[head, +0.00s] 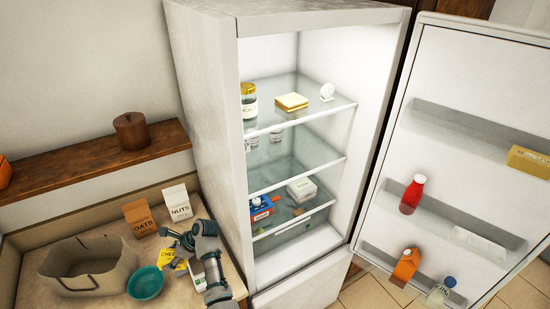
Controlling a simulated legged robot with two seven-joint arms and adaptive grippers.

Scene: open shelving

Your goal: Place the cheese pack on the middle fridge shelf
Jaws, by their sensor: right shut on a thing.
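The yellow cheese pack (168,254) is at the counter, partly hidden by my right gripper (178,245). The gripper is shut on it. The fridge (215,100) stands open to the right of the gripper, its door swung out to the right. The middle fridge shelf (305,158) is glass, and its front right part looks clear. The pack and gripper are outside the fridge, left of its side wall. My left gripper is not in view.
The counter holds a beige basket (88,284), teal bowl (145,283), dates bag (139,218) and nuts bag (177,203). The top shelf holds a jar (248,104) and a yellow block (291,101). A white box (301,190) sits lower. Door racks hold bottles.

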